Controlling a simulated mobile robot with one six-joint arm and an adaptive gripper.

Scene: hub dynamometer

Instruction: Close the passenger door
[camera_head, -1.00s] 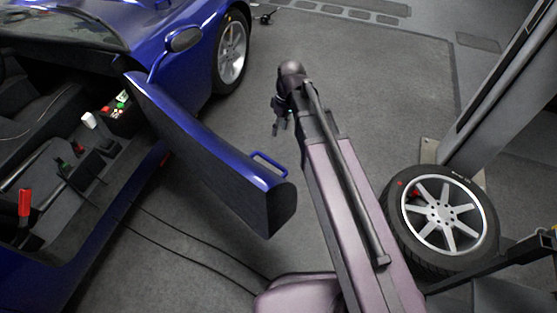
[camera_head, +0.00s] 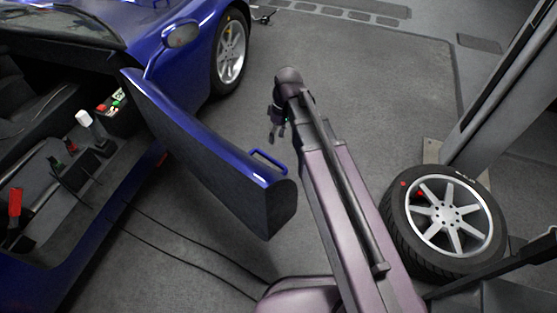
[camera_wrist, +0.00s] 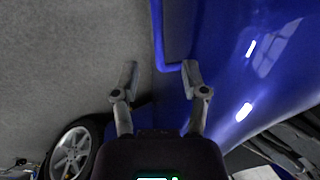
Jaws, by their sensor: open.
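The passenger door (camera_head: 205,150) of the blue car (camera_head: 195,62) stands swung open, its dark inner side facing the cabin. A blue handle (camera_head: 268,161) sticks out from its outer side near the free end. My gripper (camera_head: 272,142) is open and empty, on the outer side of the door beyond the handle. In the wrist view my gripper (camera_wrist: 158,72) has its two fingers spread, with the blue door panel (camera_wrist: 225,60) at the right and grey floor at the left. The handle (camera_wrist: 172,66) shows between the fingertips. I cannot tell whether the fingers touch the door.
A loose wheel (camera_head: 443,222) lies at the right beside a grey lift post (camera_head: 495,85). The car's front wheel (camera_head: 230,52) is at the top. Cables (camera_head: 190,245) run across the floor below the door. The floor beyond my gripper is clear.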

